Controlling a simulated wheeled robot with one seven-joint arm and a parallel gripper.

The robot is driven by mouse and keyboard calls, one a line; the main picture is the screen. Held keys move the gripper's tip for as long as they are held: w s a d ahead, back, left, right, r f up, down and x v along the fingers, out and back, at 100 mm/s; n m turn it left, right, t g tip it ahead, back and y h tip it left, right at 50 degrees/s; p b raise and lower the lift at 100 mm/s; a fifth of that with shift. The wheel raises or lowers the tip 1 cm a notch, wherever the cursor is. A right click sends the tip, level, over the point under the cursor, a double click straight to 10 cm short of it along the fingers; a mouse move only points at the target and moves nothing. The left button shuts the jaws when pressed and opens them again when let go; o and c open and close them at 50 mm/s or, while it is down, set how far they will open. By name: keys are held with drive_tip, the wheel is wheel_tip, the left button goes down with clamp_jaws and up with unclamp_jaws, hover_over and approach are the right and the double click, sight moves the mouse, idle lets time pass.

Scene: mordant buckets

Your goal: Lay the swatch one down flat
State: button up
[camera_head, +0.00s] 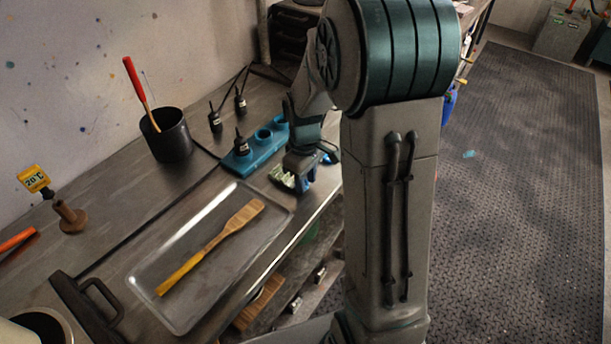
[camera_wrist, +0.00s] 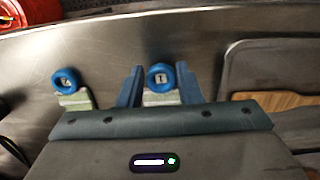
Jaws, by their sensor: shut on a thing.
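Swatch one (camera_wrist: 161,98) is a pale greenish piece with a round blue tag marked 1, between the two blue fingers of my gripper (camera_wrist: 159,88) in the wrist view. My gripper is shut on it, over the metal bench top. The lower part of the swatch is hidden by the gripper body. A second pale green swatch (camera_wrist: 76,100) with a blue tag, its mark hard to read, is just left of my gripper. In the head view my gripper (camera_head: 303,184) is low near the bench's front edge, with a pale green swatch (camera_head: 281,178) beside it.
A metal tray (camera_head: 150,273) holding a wooden paddle (camera_head: 212,245) lies nearer the camera. A dark pot (camera_head: 170,141) with a red-handled tool stands behind. The bench edge is close.

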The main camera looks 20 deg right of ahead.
drive_tip(key=shift+f+b, duration=0.3)
drive_tip(key=shift+f, duration=0.35)
drive_tip(key=o, duration=1.2)
wheel_tip(320, 180, up, 14)
drive_tip(key=shift+w+a, duration=0.15)
